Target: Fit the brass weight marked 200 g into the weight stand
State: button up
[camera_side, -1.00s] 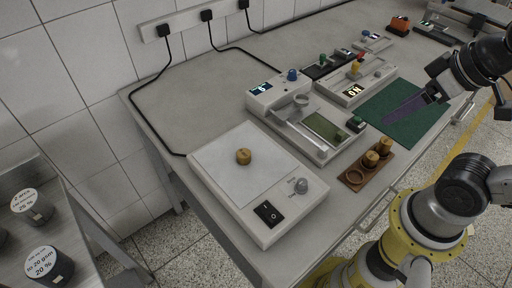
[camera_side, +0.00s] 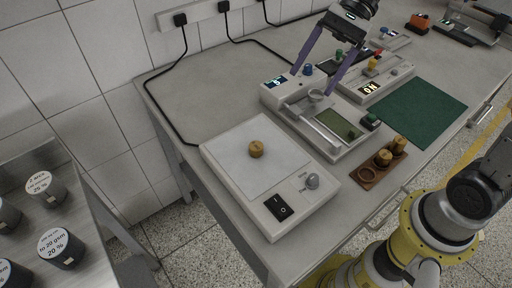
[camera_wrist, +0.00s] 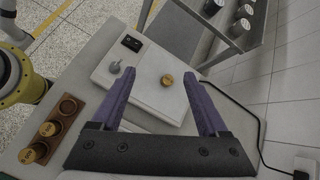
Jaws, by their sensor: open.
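A small brass weight (camera_side: 256,149) stands alone on the pale square top of a white instrument. It also shows in the wrist view (camera_wrist: 167,80), in line with the gap between my fingers; its marking is not legible to me. The wooden weight stand (camera_side: 377,171) lies to its right, with two brass weights (camera_side: 383,158) (camera_side: 398,144) in it and an empty round recess at its near end. The stand (camera_wrist: 58,119) is at the left in the wrist view. My gripper (camera_side: 313,83), with long purple fingers, is open and empty, raised above the bench, away from the lone weight.
The white instrument (camera_side: 296,209) has a black switch and grey knob at its front. A second device (camera_side: 350,150) with a small cup and several others stand behind it. A green mat (camera_side: 425,110) is at right. A side shelf (camera_side: 95,225) holds dark, labelled cylinders.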

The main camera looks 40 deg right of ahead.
jog(key=w+f+m+y, duration=0.2)
jog(key=w+f, duration=0.2)
jog(key=w, duration=0.1)
jog(key=m+g, duration=0.1)
jog(key=m, duration=0.1)
send_near(256, 145)
jog(key=a, duration=0.1)
jog(key=s+a+f, duration=0.1)
jog(key=shift+s+a+f+y, duration=0.15)
jog(key=shift+s+a+y, duration=0.05)
jog(key=shift+a+y, duration=0.15)
jog(key=shift+w+f+x, duration=0.1)
jog(key=shift+f+x, duration=0.05)
jog(key=shift+x, duration=0.75)
jog(key=shift+w+f+x, duration=0.1)
jog(key=shift+x, duration=0.8)
jog(key=shift+w+f+x, duration=0.15)
jog(key=shift+x, duration=0.75)
jog(key=shift+d, duration=0.15)
grip_shut()
